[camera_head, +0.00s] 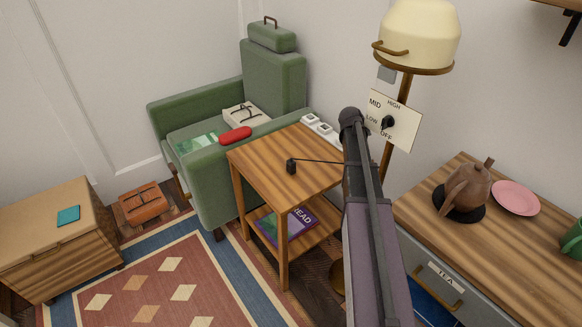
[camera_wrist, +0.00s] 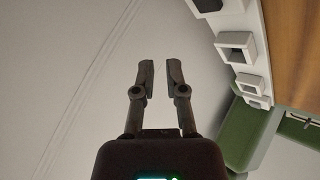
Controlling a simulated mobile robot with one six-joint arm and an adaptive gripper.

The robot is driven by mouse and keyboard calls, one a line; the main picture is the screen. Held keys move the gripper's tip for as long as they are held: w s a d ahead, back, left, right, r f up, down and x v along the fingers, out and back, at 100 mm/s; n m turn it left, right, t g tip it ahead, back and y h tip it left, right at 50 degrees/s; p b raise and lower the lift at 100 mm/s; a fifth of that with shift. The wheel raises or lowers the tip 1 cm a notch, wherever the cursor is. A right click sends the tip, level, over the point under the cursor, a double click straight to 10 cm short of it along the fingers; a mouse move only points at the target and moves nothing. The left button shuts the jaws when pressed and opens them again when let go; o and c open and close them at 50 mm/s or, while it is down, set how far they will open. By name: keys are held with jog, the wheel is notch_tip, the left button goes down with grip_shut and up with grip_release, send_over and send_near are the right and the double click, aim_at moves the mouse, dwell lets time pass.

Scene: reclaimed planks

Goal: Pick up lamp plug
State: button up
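The lamp plug (camera_head: 291,166) is a small black block on the wooden side table (camera_head: 270,150), near its front edge. A thin dark cord runs from it to the right and passes behind my arm. The floor lamp (camera_head: 418,35) has a cream shade and stands behind my arm. In the wrist view, my gripper (camera_wrist: 160,70) has its two fingers apart with nothing between them. The plug cannot be made out for certain in that view.
A white socket strip (camera_head: 318,128) lies at the table's back edge; it also shows in the wrist view (camera_wrist: 237,47). A green armchair (camera_head: 215,190) stands left of the table. A dial sign (camera_head: 395,120) is by the lamp pole. A cabinet with a teapot (camera_head: 468,187) stands right.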

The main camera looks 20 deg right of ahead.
jog(key=o, duration=0.3)
jog(key=shift+a+r, duration=0.15)
jog(key=shift+a, duration=0.15)
jog(key=shift+o, duration=1.4)
jog(key=a+r+n+y+p, duration=0.1)
jog(key=a+p, duration=0.2)
jog(key=a, duration=0.2)
jog(key=a+r+n+g+y+p, duration=0.1)
jog(key=a+y+p, duration=0.1)
jog(key=a, duration=0.4)
jog(key=shift+w+a+r+y+p, duration=0.25)
jog(key=shift+w+a+y+p, duration=0.1)
jog(key=shift+p, duration=0.3)
notch_tip(320, 180, up, 4)
jog(key=n+g+y+p, duration=0.2)
jog(key=n+y+p, duration=0.3)
jog(key=p, duration=0.1)
send_over(292, 162)
jog(key=s, duration=0.2)
jog(key=shift+w+d+f+h+b, duration=0.15)
jog(key=shift+d+f+h+b, duration=0.1)
jog(key=shift+b, duration=0.05)
jog(key=shift+f, duration=0.1)
jog(key=f+b, duration=0.5)
jog(key=w+f+b, duration=0.1)
jog(key=f+b, duration=0.2)
jog(key=shift+a+f, duration=0.15)
jog(key=shift+b, duration=0.3)
jog(key=shift+f, duration=0.1)
